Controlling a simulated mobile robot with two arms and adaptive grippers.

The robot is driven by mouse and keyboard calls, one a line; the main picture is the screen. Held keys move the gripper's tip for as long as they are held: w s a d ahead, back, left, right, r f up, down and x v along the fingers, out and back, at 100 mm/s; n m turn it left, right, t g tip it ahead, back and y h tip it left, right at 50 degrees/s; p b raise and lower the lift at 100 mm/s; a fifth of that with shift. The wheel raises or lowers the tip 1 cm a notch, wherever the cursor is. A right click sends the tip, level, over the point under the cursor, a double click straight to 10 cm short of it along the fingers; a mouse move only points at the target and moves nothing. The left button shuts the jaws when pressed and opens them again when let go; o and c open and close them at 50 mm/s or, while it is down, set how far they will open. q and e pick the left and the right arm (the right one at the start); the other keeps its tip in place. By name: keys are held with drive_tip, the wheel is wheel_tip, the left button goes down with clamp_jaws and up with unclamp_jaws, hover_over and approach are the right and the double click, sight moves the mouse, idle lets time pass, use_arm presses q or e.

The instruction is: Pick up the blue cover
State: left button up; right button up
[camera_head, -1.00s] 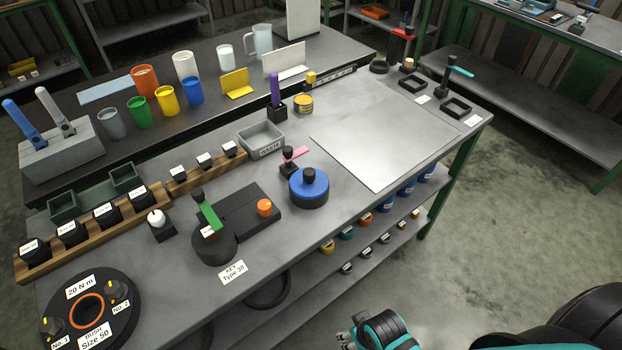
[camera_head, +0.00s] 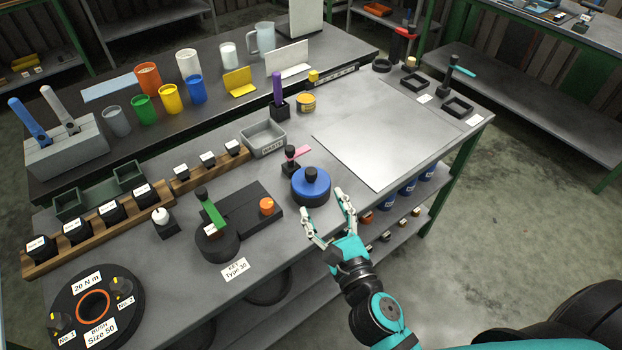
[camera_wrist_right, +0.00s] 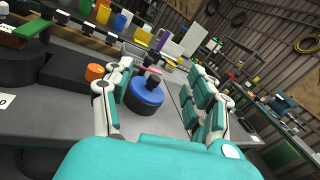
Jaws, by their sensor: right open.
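The blue cover (camera_head: 318,187) is a round blue disc with a black knob on top. It sits on a dark round base on the table, near the front edge. It also shows between my fingers in the right wrist view (camera_wrist_right: 146,92). My right gripper (camera_head: 325,216) is open and empty, just in front of the cover at the table's edge. In the right wrist view the gripper's fingers (camera_wrist_right: 160,98) are spread apart, with the cover beyond them, nearer the left finger. My left gripper is not in view.
A small black stand with a pink lever (camera_head: 297,153) is close behind the cover. A black block with an orange knob (camera_head: 266,206) lies to its left. A grey waste bin (camera_head: 263,140) is behind. A bare grey sheet (camera_head: 378,138) lies to the right.

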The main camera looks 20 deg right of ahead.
wheel_tip(320, 180, down, 4)
drive_tip(key=d+r+m+g+h, duration=0.1)
drive_tip(key=m+g+h, duration=0.1)
drive_tip(key=m, duration=0.2)
drive_tip(key=p, duration=0.2)
approach(313, 176)
drive_tip(key=w, duration=0.6)
drive_tip(key=shift+w+d+f+p, duration=0.1)
drive_tip(key=shift+w+f, duration=0.25)
drive_tip(key=shift+w, duration=0.55)
drive_tip(key=shift+w+d+f+p, duration=0.1)
drive_tip(key=shift+w+f, duration=0.25)
drive_tip(key=shift+w, duration=0.6)
drive_tip(key=shift+w+d+f+p, duration=0.1)
drive_tip(key=shift+w+f, duration=0.25)
drive_tip(key=shift+w, duration=0.55)
drive_tip(key=shift+s+r, duration=0.1)
drive_tip(key=shift+c, duration=1)
clamp_jaws()
